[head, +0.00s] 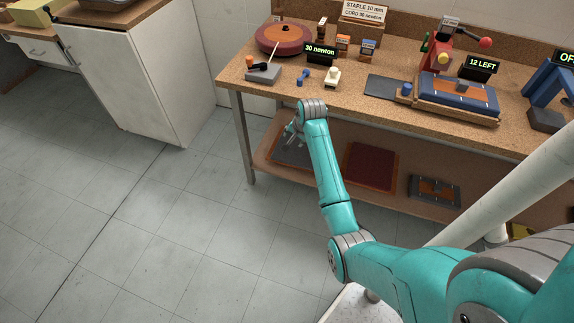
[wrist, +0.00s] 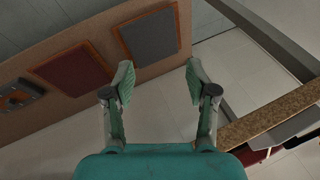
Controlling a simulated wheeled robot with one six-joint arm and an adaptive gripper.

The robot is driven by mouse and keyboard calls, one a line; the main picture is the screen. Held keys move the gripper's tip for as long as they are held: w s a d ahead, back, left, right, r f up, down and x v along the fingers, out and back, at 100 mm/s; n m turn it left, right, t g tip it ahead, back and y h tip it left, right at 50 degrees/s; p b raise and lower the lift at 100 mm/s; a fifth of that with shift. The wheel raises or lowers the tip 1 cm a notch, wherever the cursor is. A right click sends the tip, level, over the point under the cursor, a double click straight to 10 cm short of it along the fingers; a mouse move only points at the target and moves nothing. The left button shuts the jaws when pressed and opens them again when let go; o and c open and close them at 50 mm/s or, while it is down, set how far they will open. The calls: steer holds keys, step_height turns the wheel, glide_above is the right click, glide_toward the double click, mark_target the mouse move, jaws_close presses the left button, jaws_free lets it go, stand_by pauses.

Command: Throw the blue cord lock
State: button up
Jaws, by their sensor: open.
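A small blue piece (head: 302,77), which looks like the blue cord lock, stands on the workbench (head: 345,88) near its front edge, in front of the "30 newton" display (head: 320,51). Its exact shape is too small to tell. My gripper (head: 292,131) is below the bench top, in front of the lower shelf, apart from the blue piece. In the wrist view my gripper (wrist: 159,78) has its two fingers spread with nothing between them. The blue piece does not show in the wrist view.
A red turntable (head: 283,38) is behind. The lower shelf holds grey (wrist: 149,36) and red panels (head: 371,166). Open floor lies left.

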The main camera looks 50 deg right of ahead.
steer(key=s+a+f+n+t, duration=0.1)
steer(key=s+a+f+n, duration=0.1)
steer(key=a+f, duration=0.4)
steer(key=shift+s+a+h, duration=0.3)
steer(key=shift+s+a, duration=0.4)
steer(key=shift+a, duration=0.3)
steer(key=shift+c, duration=0.2)
